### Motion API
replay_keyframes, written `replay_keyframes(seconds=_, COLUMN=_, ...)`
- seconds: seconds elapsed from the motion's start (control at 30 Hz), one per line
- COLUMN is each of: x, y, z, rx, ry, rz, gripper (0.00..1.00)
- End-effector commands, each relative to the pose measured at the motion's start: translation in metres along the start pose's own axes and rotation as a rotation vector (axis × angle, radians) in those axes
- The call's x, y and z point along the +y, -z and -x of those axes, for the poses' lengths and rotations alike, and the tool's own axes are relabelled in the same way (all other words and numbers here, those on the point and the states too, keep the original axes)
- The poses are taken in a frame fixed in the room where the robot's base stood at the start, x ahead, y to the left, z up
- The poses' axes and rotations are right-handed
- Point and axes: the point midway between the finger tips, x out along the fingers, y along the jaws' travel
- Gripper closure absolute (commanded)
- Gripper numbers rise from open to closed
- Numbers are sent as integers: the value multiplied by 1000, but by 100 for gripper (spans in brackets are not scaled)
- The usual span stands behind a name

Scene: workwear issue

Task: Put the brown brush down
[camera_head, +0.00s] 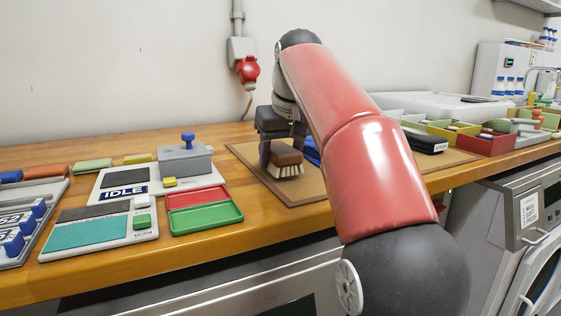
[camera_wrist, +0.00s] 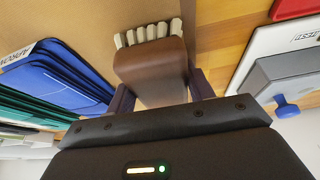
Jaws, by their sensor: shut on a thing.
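The brown brush (camera_head: 285,161) has a brown wooden back and pale bristles that point down. My gripper (camera_head: 283,150) is shut on it, with the fingers on either side of its back. The wrist view also shows the brush (camera_wrist: 152,66) between the two dark fingers (camera_wrist: 160,92). The brush is low over a brown mat (camera_head: 300,192) on the wooden bench. I cannot tell whether the bristles touch the mat. My arm hides part of the mat's right side.
Folded blue cloth (camera_wrist: 55,82) lies beside the brush, partly behind my arm in the head view. Left of the mat are a red and green tray (camera_head: 205,216) and a grey device with a blue knob (camera_head: 186,160). The mat's front is bare.

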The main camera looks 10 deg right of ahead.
Motion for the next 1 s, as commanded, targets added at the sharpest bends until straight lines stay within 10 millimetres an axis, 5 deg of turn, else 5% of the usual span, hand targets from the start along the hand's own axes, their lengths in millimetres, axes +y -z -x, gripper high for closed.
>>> replay_keyframes(seconds=0.83, x=0, y=-6, z=-13, rx=1, ry=0, rz=0, gripper=72)
replay_keyframes(seconds=0.87, x=0, y=-6, z=-13, rx=0, ry=0, rz=0, gripper=44)
replay_keyframes(seconds=1.0, x=0, y=-6, z=-14, rx=-1, ry=1, rz=1, gripper=26)
